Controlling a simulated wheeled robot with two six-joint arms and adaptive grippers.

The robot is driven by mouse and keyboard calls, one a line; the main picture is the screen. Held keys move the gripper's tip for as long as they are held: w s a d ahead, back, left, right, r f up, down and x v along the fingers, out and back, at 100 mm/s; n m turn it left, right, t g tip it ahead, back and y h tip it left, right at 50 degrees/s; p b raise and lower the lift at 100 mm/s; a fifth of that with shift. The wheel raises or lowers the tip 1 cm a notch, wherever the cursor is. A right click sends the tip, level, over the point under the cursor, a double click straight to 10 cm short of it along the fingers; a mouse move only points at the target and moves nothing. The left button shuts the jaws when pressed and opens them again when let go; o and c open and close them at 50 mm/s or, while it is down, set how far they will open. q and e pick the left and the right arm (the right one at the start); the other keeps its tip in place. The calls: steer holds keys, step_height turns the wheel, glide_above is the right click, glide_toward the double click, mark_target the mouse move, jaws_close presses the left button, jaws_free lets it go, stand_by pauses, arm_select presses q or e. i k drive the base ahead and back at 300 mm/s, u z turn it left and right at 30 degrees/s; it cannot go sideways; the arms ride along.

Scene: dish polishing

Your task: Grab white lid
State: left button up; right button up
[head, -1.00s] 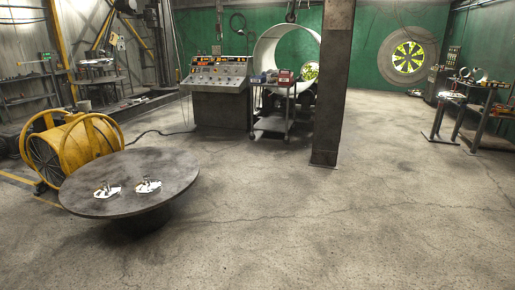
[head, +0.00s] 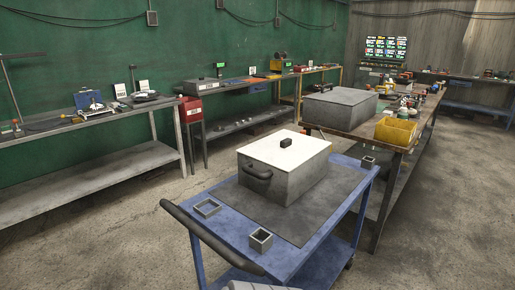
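A white lid (head: 266,150) with a small dark knob (head: 286,142) lies flat on top of a grey box (head: 296,182) in the middle of the head view. The box has a dark handle (head: 257,182) on its near left side. It stands on a grey mat (head: 300,226) on a blue cart (head: 222,226). Neither of my grippers shows in the head view, so their state is hidden. The box's far sides and its inside are hidden.
The cart has a dark push bar (head: 210,238) at the near left and small open square holders (head: 260,240) around the mat. A workbench (head: 392,134) with another grey box (head: 340,106) and a yellow bin (head: 395,130) stands behind right. Open floor (head: 130,225) lies left.

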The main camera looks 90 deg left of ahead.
mark_target(284, 150)
steer(key=u, duration=1.25)
steer(key=i, duration=2.85)
steer(key=u, duration=1.95)
